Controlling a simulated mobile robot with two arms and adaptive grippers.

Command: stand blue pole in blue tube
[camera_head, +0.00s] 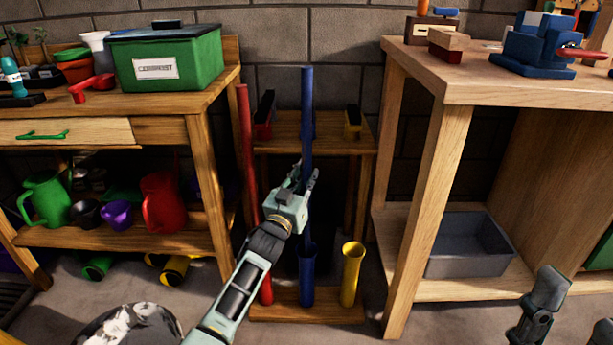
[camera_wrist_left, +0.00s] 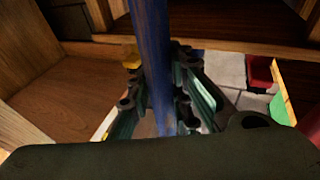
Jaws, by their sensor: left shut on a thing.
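The long blue pole (camera_head: 307,115) stands upright in the head view, in line with the blue tube (camera_head: 307,280). Its lower end meets the mouth of the tube and appears to be inside it; the tip is hidden. My left gripper (camera_head: 307,182) is shut around the pole's middle, well above the tube. In the left wrist view the pole (camera_wrist_left: 150,60) runs between the fingers. My right gripper (camera_head: 575,306) shows at the lower right of the head view, its two fingers apart and empty.
A red pole (camera_head: 247,150) stands on the left of the rack, and a yellow tube (camera_head: 351,272) on the right. A workbench (camera_head: 510,82) is at right with a grey bin (camera_head: 468,262) beneath. Shelves with a green box (camera_head: 168,60) are at left.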

